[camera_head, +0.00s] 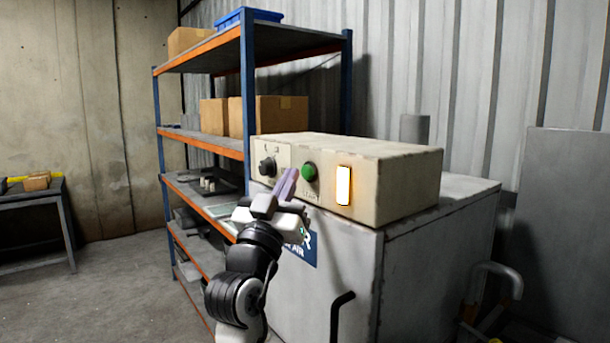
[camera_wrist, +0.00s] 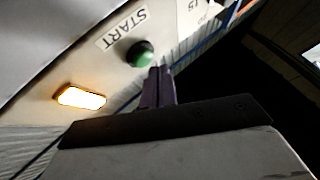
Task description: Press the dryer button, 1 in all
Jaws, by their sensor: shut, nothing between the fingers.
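The green button (camera_head: 309,173) is round and sits on the front of the cream control box, between a black knob and a lit lamp. In the wrist view the green button (camera_wrist: 139,54) has a START label beside it. My gripper (camera_head: 289,177) is shut and empty, its purple-grey fingers pointing up at the panel just left of the button. In the wrist view the fingertips (camera_wrist: 160,70) are right beside the lower right edge of the button. I cannot tell whether they touch it.
The control box (camera_head: 400,190) stands on a grey cabinet (camera_head: 330,265) with a black handle. A black knob (camera_head: 267,167) and a glowing lamp (camera_head: 343,185) flank the button. A shelf rack (camera_head: 248,80) with boxes stands behind left. Open floor (camera_head: 110,280) lies at left.

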